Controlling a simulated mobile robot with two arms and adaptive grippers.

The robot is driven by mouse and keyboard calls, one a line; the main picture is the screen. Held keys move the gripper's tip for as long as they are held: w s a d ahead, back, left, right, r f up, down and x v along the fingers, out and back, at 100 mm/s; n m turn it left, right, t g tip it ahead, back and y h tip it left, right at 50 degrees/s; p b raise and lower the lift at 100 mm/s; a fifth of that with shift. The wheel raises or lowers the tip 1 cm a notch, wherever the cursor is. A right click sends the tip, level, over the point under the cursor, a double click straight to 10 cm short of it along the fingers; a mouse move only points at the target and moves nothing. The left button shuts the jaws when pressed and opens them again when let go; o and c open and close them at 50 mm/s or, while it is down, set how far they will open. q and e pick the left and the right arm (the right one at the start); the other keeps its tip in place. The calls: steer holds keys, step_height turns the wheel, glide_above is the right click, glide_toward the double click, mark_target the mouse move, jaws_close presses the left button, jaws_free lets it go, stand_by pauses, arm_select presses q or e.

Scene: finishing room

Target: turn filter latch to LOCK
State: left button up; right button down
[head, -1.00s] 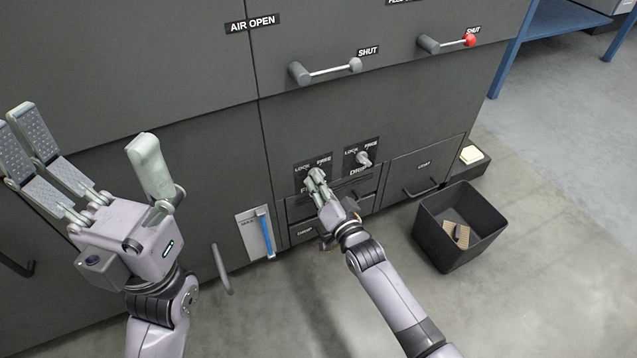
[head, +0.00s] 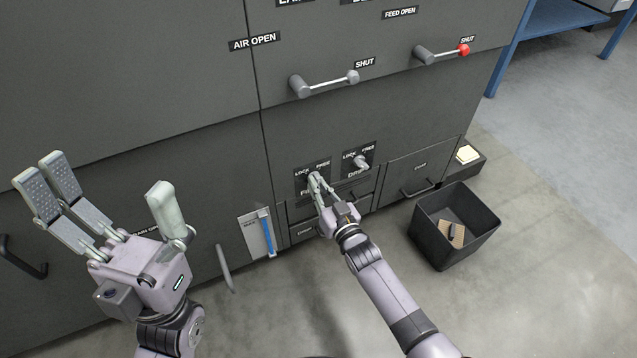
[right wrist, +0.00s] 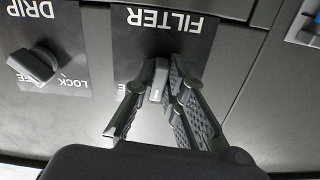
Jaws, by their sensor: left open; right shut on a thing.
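The filter latch (right wrist: 158,80) is a small dark handle on the FILTER plate (right wrist: 135,35), low on the grey cabinet. My right gripper (head: 315,181) is shut on it. The right wrist view shows my right fingers (right wrist: 158,105) on both sides of the handle. The plate carries LOCK at its left and FREE at its right in the head view. My fingers cover the handle there, so I cannot tell exactly where it points. My left gripper (head: 112,205) is open and empty, in front of the cabinet at the left.
The DRIP latch (head: 361,161) is just right of the filter latch and also shows in the right wrist view (right wrist: 36,65). Two levers, AIR (head: 325,82) and FEED (head: 440,54), are above. A black bin (head: 425,240) stands on the floor at right. A vertical handle (head: 224,268) sticks out at left.

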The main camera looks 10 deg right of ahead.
steer(key=n, duration=0.6)
steer(key=n+p, duration=0.1)
steer(key=n, duration=0.3)
steer(key=shift+w+d+r, duration=0.2)
steer(key=shift+d+r, duration=0.05)
steer(key=shift+r, duration=0.05)
stand_by(0.4)
steer(key=c, duration=1.6)
jaws_free()
steer(key=shift+c, duration=0.2)
steer(key=shift+a+f, duration=0.1)
steer(key=shift+s, duration=0.1)
